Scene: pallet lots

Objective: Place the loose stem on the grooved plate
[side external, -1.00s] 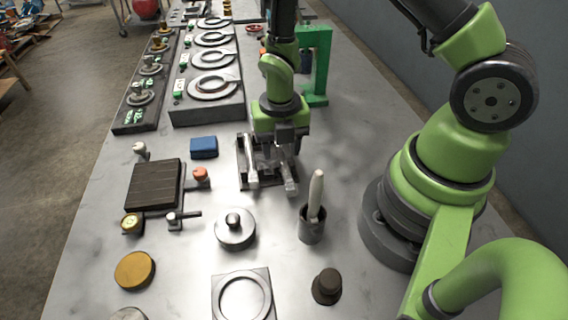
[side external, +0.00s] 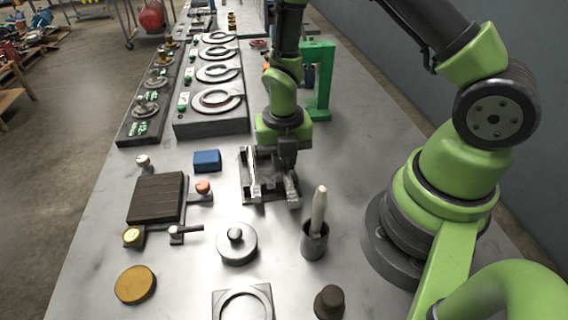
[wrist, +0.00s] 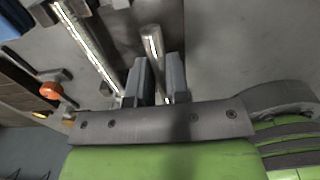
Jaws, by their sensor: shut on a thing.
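The loose stem (wrist: 152,42), a short metallic rod, lies between my fingers in the wrist view. My gripper (wrist: 160,85) is shut on it. In the side external view my gripper (side external: 287,160) points down over the right side of a dark tray (side external: 268,197); the fingers partly hide the stem there. I cannot tell whether the stem still touches the tray. A longer bright bar (wrist: 88,42) lies to the left of the fingers in the wrist view. The grooved plate (side external: 155,198) is a dark brown square with parallel grooves, left of the tray, with nothing on it.
Knobbed clamps, one orange-topped (side external: 203,188), surround the plate. A blue block (side external: 207,160) lies between plate and tray. A round lidded disc (side external: 237,246), a cup with a pale handle (side external: 315,243) and a yellow disc (side external: 135,284) stand in front. A green frame (side external: 319,80) stands behind.

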